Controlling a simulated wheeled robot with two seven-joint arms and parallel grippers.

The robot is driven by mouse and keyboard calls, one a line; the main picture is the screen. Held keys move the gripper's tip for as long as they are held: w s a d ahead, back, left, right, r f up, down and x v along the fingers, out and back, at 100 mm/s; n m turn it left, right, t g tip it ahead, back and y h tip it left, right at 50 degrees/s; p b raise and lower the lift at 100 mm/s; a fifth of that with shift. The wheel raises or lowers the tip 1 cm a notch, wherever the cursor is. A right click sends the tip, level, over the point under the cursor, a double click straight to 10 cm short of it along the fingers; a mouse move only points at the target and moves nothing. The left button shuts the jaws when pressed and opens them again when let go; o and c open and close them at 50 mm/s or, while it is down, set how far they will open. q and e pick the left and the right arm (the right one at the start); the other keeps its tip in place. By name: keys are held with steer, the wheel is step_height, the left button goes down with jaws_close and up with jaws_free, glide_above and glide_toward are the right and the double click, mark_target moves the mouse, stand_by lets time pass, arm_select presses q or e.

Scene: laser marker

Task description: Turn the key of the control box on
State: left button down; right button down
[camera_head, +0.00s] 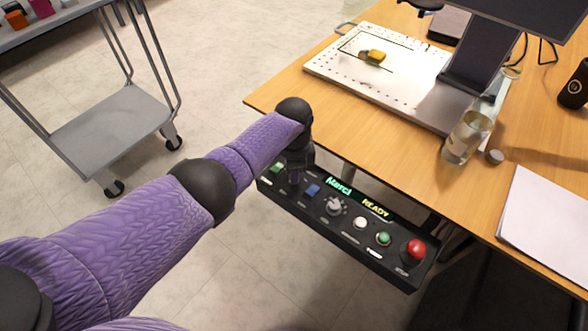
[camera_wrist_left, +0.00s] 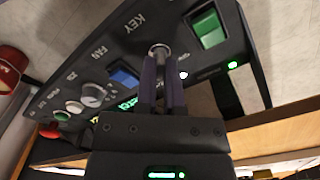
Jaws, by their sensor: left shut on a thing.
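The black control box (camera_head: 318,222) hangs under the table's front edge, with a lit display (camera_head: 358,198), several switches and a red stop button (camera_head: 414,250). My left gripper (camera_head: 296,174) is at the box's left end. In the left wrist view, my left gripper (camera_wrist_left: 162,92) is shut on the key (camera_wrist_left: 159,52), a silver round piece beside the printed label KEY. The fingers hide much of the key, so its turned angle is hard to tell. A green switch (camera_wrist_left: 208,27) with a lit green lamp sits beside it. My right gripper is out of view.
The wooden table (camera_head: 415,155) holds a perforated plate (camera_head: 340,65) with a yellow block (camera_head: 376,56), a glass jar (camera_head: 466,138) and paper (camera_head: 548,225). A grey cart (camera_head: 110,125) stands at the left. A blue switch (camera_head: 312,190) and a knob (camera_head: 334,206) lie close to my left gripper.

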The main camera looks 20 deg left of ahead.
arm_select(q)
steer(key=shift+m, duration=0.3)
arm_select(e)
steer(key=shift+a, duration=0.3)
arm_select(q)
steer(key=c, duration=0.7)
jaws_free()
steer(key=shift+c, duration=0.2)
steer(key=shift+r, duration=0.1)
